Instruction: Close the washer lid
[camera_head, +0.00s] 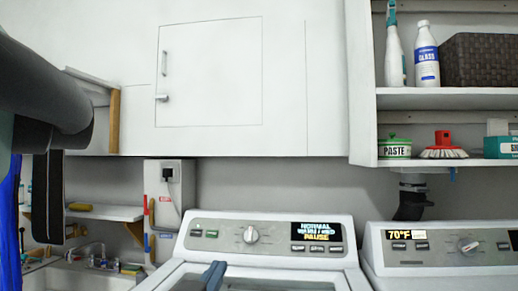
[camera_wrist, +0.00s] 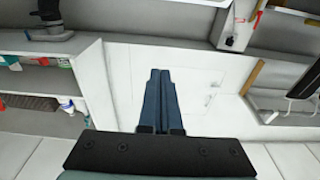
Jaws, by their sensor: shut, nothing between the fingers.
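The white washer (camera_head: 190,262) stands at the bottom centre of the head view, with a dial and a lit display on its rear panel (camera_head: 270,234). I cannot tell whether this is the lid or the opening. The washer is not clear in the wrist view.
A second appliance (camera_head: 440,250) stands close on the right. White cabinets (camera_head: 210,80) hang above the washer. Right shelves (camera_head: 440,99) hold bottles, a basket and a brush. A sink with a faucet (camera_head: 90,250) is at the left. My arm fills the upper left.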

